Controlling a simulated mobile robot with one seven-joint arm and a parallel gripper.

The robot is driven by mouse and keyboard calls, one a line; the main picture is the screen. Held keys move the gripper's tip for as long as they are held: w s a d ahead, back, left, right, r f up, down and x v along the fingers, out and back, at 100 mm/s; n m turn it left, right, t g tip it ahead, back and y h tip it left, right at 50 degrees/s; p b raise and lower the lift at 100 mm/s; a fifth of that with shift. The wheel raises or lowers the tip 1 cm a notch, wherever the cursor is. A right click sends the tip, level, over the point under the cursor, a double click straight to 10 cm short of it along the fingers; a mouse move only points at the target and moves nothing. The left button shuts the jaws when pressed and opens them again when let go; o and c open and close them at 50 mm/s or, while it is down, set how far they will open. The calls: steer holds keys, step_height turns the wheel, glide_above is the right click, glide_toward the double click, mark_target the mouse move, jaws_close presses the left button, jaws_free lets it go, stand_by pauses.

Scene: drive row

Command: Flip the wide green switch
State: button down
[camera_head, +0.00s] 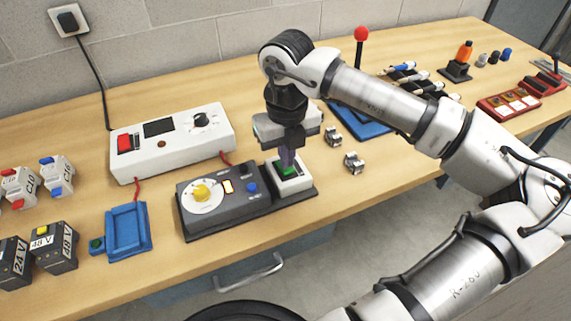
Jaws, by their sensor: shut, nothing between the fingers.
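The wide green switch (289,171) sits in a white housing (304,183) at the right end of a dark grey control box. My gripper (288,160) is shut, pointing down, with its fingertips right over the green switch. The tips hide part of the switch. I cannot tell whether they touch it or which way it is tilted.
The dark box (192,227) also carries a yellow dial (201,192) and a blue button (251,187). A white power unit (173,156) stands behind it on the left. Small metal clips (354,162) lie to the right. A blue tray (128,229) is at the left.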

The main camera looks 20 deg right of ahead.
steer(key=shift+f+b, duration=0.65)
steer(key=shift+r, duration=0.2)
steer(key=shift+r+p, duration=1.65)
steer(key=shift+r, duration=1.75)
steer(key=shift+f, duration=0.1)
